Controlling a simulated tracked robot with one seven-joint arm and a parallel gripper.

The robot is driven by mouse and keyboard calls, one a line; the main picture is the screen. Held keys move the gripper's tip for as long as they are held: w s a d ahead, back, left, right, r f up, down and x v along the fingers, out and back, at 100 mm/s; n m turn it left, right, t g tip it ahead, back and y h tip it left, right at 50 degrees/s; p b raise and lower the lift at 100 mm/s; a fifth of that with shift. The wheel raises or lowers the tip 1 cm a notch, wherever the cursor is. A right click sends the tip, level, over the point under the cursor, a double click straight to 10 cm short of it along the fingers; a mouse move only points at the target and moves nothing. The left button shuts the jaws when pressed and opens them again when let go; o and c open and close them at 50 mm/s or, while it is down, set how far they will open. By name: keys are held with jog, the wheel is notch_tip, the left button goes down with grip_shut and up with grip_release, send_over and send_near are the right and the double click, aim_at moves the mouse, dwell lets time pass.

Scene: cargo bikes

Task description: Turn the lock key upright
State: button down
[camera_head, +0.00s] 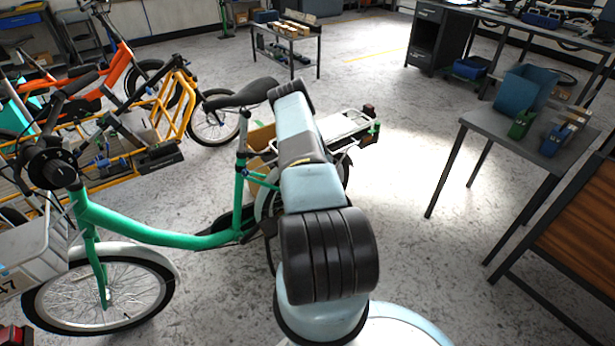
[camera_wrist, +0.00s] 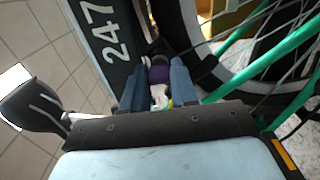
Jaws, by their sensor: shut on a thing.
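In the wrist view my gripper (camera_wrist: 159,68) has its two blue-grey fingers on either side of a small purple piece with a white part below it. I take this piece to be the lock key (camera_wrist: 160,76), and the fingers are shut on it. Most of the key is hidden between the fingers, so I cannot tell its tilt. The lock itself is not clearly visible. The green cargo bike (camera_head: 170,236) stands in the head view, where my arm hides the gripper and the key.
In the wrist view a dark panel marked 247 (camera_wrist: 105,42) lies left of the fingers, and a tyre (camera_wrist: 190,30) and green frame tubes (camera_wrist: 290,52) are close on the right. A grey table (camera_head: 482,121) with bins stands right in the head view, with clear floor before it.

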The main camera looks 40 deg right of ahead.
jog(key=shift+s+a+f, duration=0.1)
jog(key=shift+a+f, duration=0.1)
jog(key=shift+f, duration=0.05)
jog(key=c, duration=1.2)
grip_release()
jog(key=o, duration=0.3)
jog(key=shift+d+r, duration=0.15)
jog(key=shift+s+a, duration=0.3)
jog(key=shift+s, duration=1.95)
jog(key=shift+s+a, duration=0.35)
jog(key=shift+s, duration=1.9)
jog(key=shift+s+a, duration=0.3)
jog(key=shift+s, duration=1.95)
